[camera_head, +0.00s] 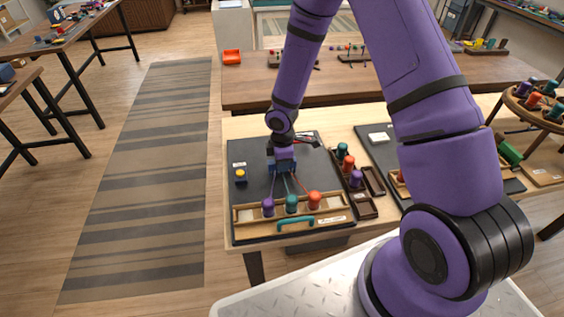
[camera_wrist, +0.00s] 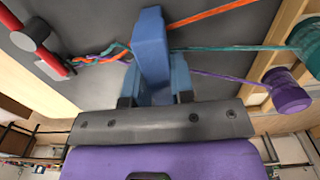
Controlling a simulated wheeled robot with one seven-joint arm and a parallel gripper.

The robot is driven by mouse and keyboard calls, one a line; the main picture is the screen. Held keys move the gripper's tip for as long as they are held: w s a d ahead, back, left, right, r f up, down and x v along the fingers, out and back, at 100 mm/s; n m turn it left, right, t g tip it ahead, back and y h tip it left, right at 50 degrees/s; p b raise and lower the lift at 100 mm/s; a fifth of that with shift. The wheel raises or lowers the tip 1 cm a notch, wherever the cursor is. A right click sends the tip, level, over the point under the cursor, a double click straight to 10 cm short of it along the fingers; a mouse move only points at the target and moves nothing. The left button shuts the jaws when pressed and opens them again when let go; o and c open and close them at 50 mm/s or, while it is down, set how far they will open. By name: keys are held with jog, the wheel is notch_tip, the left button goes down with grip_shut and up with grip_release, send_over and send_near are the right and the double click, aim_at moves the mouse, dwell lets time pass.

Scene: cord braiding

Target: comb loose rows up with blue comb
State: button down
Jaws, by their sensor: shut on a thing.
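The blue comb (camera_head: 284,165) is over the middle of the dark board (camera_head: 250,205). My gripper (camera_wrist: 155,97) is shut on the comb, which stands tall between the fingers in the wrist view (camera_wrist: 151,45). Orange, teal (camera_wrist: 225,48) and purple cords run from the right to the comb. Left of it they twist together into a short braid (camera_wrist: 105,56). The braid's end lies near a red clamp with a grey knob (camera_wrist: 28,35). The cords lead to a purple bobbin (camera_head: 268,208), a teal bobbin (camera_head: 291,204) and an orange bobbin (camera_head: 314,201). Tooth contact with the cords is hidden.
The bobbins sit in a wooden tray (camera_head: 243,216) with a teal handle (camera_head: 296,223) in front. A yellow button box (camera_head: 240,175) is on the board's left. Spare bobbins (camera_head: 348,162) and small wooden trays (camera_head: 365,208) stand to the right. My arm covers part of the second board.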

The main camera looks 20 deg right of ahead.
jog(key=shift+w, duration=0.1)
jog(key=shift+w+d, duration=0.15)
jog(key=shift+w, duration=0.6)
jog(key=shift+w+d, duration=0.15)
jog(key=shift+w, duration=0.55)
jog(key=shift+r, duration=0.1)
notch_tip(320, 180, up, 9)
jog(key=s, duration=0.1)
dwell(0.7)
dwell(0.4)
jog(key=w+d+f+m, duration=0.1)
jog(key=d+m, duration=0.1)
jog(key=m, duration=0.3)
jog(key=w+d+f+m, duration=0.1)
jog(key=d+f+m, duration=0.1)
jog(key=m, duration=0.3)
jog(key=w+d+f+m, duration=0.1)
jog(key=d+m, duration=0.1)
jog(key=m, duration=0.3)
jog(key=shift+w+d+f+m, duration=0.1)
jog(key=shift+d+f+m, duration=0.1)
jog(key=shift+f+m, duration=0.2)
